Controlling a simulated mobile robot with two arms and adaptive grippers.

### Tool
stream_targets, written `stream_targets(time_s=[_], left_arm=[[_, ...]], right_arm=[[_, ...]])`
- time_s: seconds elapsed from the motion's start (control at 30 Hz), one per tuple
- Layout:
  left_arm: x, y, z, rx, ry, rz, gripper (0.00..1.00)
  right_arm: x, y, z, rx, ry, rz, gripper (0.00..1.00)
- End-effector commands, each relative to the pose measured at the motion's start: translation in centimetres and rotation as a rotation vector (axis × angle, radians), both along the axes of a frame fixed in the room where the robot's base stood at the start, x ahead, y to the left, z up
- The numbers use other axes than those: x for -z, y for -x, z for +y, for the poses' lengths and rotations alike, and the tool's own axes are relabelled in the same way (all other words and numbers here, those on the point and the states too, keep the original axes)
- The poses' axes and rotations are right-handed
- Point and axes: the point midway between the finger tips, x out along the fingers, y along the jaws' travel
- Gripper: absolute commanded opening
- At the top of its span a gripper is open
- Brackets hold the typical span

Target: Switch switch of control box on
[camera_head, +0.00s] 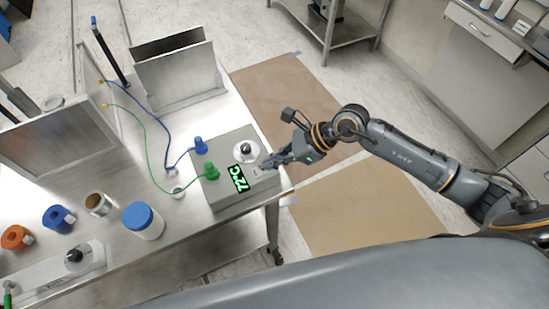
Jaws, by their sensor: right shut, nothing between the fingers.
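The control box (219,200) is a grey box on the right end of the metal table. Its display (238,179) glows green and reads 72°C. A dial with a black knob (246,148) sits on its top, and blue and green plugs with cables are on its left part. The switch area (255,170) lies beside the display, but the switch itself is too small to tell its position. My right gripper (268,164) is shut and empty, its tips at the box's right side near the switch area; I cannot tell whether they touch. My left gripper is not in view.
A blue-lidded jar (143,221), an orange roll (16,237) and a blue roll (58,218) stand on the table's left part. Metal panels (181,70) stand at the back. Brown mats (362,205) cover the floor to the right. A shelf (345,40) stands behind.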

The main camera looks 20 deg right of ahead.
Motion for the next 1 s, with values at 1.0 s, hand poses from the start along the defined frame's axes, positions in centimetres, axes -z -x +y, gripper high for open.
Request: stream_targets(time_s=[1.0], left_arm=[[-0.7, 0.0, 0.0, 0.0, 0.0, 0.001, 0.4]], right_arm=[[-1.7, 0.0, 0.0, -0.001, -0.002, 0.0, 0.0]])
